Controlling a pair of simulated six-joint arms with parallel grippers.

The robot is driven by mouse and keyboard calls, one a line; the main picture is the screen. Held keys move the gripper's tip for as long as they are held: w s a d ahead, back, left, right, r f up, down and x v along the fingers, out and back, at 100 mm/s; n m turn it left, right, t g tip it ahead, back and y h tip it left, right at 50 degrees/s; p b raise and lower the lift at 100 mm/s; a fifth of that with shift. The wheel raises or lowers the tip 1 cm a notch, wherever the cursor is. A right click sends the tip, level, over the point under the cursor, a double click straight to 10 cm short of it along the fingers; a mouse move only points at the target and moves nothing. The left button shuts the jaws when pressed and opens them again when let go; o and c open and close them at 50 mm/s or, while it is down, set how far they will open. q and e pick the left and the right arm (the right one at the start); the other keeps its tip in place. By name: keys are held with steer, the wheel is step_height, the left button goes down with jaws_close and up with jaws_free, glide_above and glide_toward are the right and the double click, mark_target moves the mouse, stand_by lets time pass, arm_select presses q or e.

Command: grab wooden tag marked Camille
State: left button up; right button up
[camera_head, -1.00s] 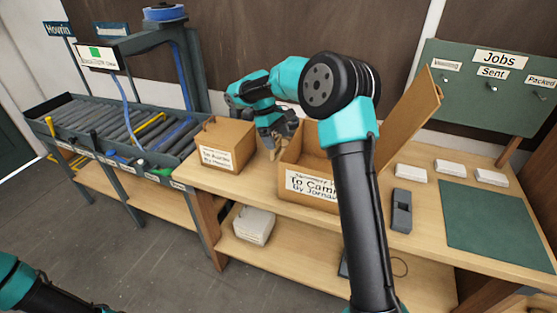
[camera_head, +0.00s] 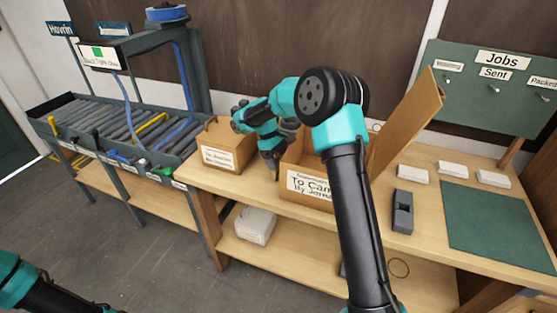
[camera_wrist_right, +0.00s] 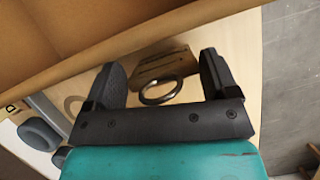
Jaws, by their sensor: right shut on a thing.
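A small wooden tag (camera_wrist_right: 165,66) with a metal ring (camera_wrist_right: 160,91) shows in the right wrist view, between the two black fingers of my right gripper (camera_wrist_right: 162,78). The gripper is shut on the tag. No name can be read on it from here. In the head view my right gripper (camera_head: 274,168) points down in the gap between the closed carton and the open carton, and the tag is hidden there. Only a part of my left arm shows at the lower left; its gripper is out of view.
An open carton (camera_head: 298,183) labelled "To Cam..." stands right of the gripper, its lid raised. A closed carton (camera_head: 228,145) stands left. A grey tool (camera_head: 402,211), white blocks (camera_head: 447,168) and a green mat (camera_head: 500,225) lie on the bench right. A roller rack (camera_head: 110,130) stands far left.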

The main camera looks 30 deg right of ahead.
steer(key=shift+f, duration=0.3)
steer(key=shift+f, duration=0.1)
steer(key=o, duration=0.8)
steer(key=v, duration=1.2)
steer(key=shift+c, duration=0.4)
